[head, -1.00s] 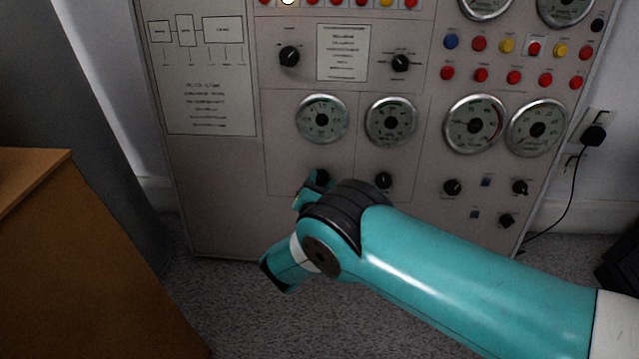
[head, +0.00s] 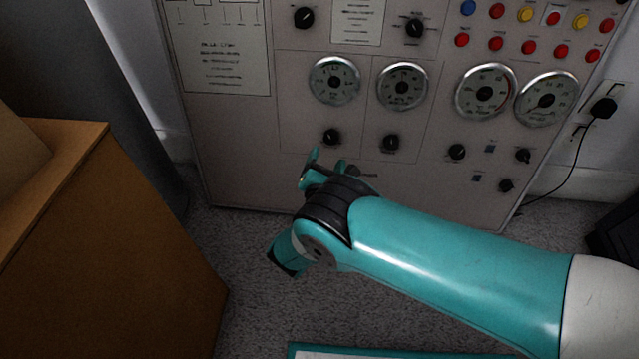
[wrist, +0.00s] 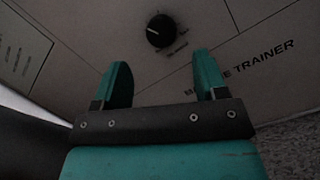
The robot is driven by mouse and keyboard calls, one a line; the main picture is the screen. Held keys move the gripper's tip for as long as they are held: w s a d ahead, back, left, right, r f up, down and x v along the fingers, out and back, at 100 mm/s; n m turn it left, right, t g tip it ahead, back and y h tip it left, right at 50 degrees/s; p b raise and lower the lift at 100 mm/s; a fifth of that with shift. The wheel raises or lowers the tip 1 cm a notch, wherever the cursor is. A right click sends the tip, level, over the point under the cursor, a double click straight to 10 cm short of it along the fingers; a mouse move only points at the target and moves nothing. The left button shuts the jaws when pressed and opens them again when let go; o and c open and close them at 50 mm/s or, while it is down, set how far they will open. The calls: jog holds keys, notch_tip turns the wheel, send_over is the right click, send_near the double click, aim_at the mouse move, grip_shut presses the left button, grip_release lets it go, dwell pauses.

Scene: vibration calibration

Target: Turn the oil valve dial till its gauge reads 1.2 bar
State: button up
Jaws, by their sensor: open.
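Two black dials sit low on the grey panel, a left one (head: 331,137) and a right one (head: 391,142), each under a round gauge: left gauge (head: 334,81), right gauge (head: 402,86). Their labels and needle readings are too small to read, so I cannot tell which is the oil valve. My gripper (head: 328,163) is open and empty, just below the left dial in the picture. In the wrist view, one black dial (wrist: 160,31) with a pale pointer mark lies beyond my open fingers (wrist: 162,66), roughly centred between them and apart from them.
More gauges (head: 486,92), small knobs (head: 457,152) and coloured buttons (head: 497,44) fill the panel's right side. A wooden cabinet (head: 130,220) stands at left. A plug with a cable (head: 604,108) is on the wall at right. Carpet (head: 250,262) is free below the panel.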

jog(key=s+p, duration=1.1)
jog(key=p, duration=0.1)
jog(key=shift+a+f, duration=0.15)
jog(key=shift+a, duration=0.15)
dwell(0.3)
